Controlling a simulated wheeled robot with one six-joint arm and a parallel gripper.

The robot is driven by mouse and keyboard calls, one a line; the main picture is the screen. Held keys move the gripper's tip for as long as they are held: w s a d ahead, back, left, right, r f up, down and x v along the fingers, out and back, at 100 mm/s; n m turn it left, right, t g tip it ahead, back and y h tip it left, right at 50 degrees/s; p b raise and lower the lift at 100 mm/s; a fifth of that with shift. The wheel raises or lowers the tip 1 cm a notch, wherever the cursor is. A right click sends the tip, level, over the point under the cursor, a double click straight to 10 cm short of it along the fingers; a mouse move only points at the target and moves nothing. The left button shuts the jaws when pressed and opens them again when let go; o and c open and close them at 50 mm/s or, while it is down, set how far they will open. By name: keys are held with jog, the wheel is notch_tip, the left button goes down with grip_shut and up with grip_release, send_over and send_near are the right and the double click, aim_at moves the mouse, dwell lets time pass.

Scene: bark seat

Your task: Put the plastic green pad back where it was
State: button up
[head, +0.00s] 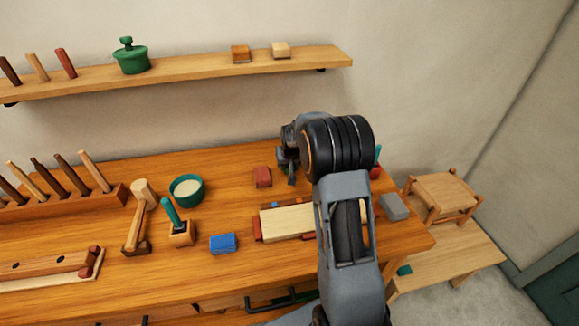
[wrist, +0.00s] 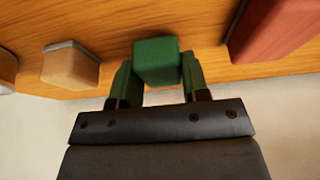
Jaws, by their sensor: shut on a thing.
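The green pad (wrist: 157,60) is a small block between the two fingers of my gripper (wrist: 156,82) in the wrist view. The fingers are shut on its sides, and its far end sticks out past them over the wooden surface. I cannot tell whether it touches that surface. In the head view my gripper (head: 288,168) is low over the back of the workbench, right of a red block (head: 262,177). My arm hides most of the gripper there, and the pad cannot be made out clearly.
The wrist view shows a red block (wrist: 275,28) right and a tan block (wrist: 71,64) left of the pad. A blue block (head: 222,243), a teal bowl (head: 187,189) and a grey block (head: 394,207) stand on the workbench (head: 180,285). A shelf (head: 190,69) hangs above.

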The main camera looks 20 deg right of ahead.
jog(key=shift+f, duration=0.65)
jog(key=shift+f, duration=0.1)
jog(key=shift+f, duration=0.15)
jog(key=o, duration=0.8)
jog(key=shift+o, duration=0.2)
